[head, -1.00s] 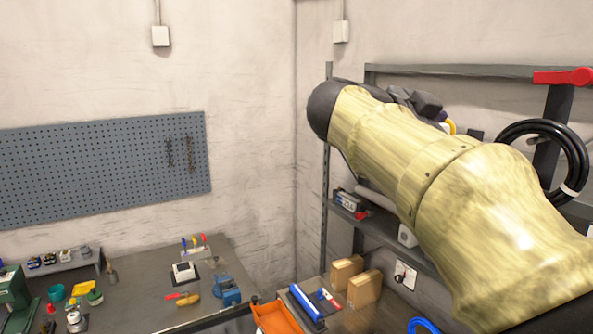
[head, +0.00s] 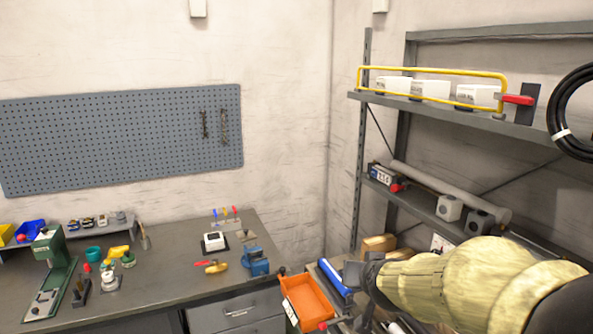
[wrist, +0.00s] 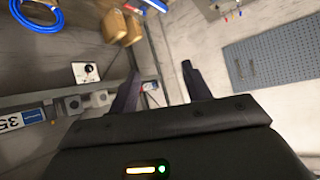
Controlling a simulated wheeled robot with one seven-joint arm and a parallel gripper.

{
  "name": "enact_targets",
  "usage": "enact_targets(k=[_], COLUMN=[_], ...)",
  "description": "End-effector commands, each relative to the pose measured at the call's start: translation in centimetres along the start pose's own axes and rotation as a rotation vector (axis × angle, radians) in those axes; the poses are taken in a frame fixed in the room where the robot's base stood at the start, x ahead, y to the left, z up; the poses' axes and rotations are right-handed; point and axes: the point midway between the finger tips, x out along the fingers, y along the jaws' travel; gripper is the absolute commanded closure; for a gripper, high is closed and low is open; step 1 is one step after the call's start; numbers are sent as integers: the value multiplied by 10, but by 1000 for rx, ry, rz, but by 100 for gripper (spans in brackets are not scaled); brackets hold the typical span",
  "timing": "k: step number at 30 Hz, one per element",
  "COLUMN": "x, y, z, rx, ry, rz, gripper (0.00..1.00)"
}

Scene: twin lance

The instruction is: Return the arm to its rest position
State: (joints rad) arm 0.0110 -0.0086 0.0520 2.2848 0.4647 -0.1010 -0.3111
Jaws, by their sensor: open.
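My arm, in a yellowish cover, reaches in from the lower right of the head view and is folded low in front of the shelving. My gripper shows in the wrist view (wrist: 160,88) with its two dark fingers spread apart and nothing between them. In the head view the dark wrist end of the arm is near the orange bin (head: 308,303) and the blue roll-like item (head: 335,279); the fingertips are hard to make out there.
A grey shelf unit (head: 450,112) with a yellow rail (head: 435,70) and white boxes stands close on the right. A workbench (head: 165,275) with a green press (head: 50,275) and a blue vise (head: 255,262) is at left. A pegboard (head: 110,140) hangs on the wall.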

Motion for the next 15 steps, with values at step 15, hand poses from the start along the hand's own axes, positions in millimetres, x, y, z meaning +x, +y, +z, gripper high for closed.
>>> enact_targets(k=[15], x=[-42], y=[41], z=[241], rx=[-126], ry=[-721], rz=[33], gripper=[52])
